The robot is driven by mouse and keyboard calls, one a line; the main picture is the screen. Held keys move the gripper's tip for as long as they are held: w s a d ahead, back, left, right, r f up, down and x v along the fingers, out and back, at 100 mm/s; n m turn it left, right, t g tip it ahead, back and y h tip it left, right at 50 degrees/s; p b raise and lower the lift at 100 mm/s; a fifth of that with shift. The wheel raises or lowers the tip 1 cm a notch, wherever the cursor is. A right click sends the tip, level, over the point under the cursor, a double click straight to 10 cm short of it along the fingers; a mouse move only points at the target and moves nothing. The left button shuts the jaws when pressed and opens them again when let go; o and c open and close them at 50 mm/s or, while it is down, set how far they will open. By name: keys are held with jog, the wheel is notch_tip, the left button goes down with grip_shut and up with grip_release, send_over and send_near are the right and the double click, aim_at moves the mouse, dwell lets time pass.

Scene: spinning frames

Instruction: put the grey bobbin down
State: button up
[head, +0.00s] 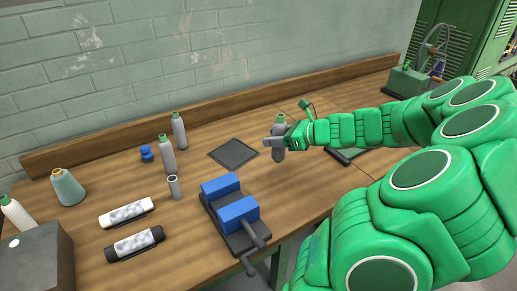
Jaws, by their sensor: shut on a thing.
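My gripper (282,142) is shut on a grey bobbin (279,122) with a green top, near the middle of the wooden bench (300,185). The bobbin is roughly upright, and the jaws cover part of its body. I cannot tell whether its lower end touches the bench. A flat dark square mat (233,153) lies on the bench just left of the held bobbin. Two similar grey bobbins with green tops stand further left, one nearer (167,157) and one behind (180,133).
A blue-jawed vise (232,208) sits in front of the mat. A small grey cylinder (174,187), blue object (147,154), teal cone (67,188) and two label-wrapped rolls (127,212) (134,243) occupy the left. A dark box (38,260) fills the near left corner. A brick wall (160,75) stands behind.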

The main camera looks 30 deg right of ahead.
jog(key=w+a+r+n+y, duration=0.1)
jog(key=w+a+r, duration=0.2)
jog(key=w+a, duration=0.55)
jog(key=shift+g, duration=0.4)
jog(key=shift+w+d+f, duration=0.5)
jog(key=shift+w+f, duration=1.6)
jog(key=shift+w, duration=0.05)
jog(key=shift+w+d+f, duration=0.45)
jog(key=shift+w+f, duration=1.6)
jog(key=shift+w, duration=0.1)
jog(key=shift+w+d+f, duration=0.5)
jog(key=shift+w+f, duration=1.6)
jog(key=shift+w, duration=0.05)
jog(key=o, duration=1.1)
jog(key=shift+f, duration=0.15)
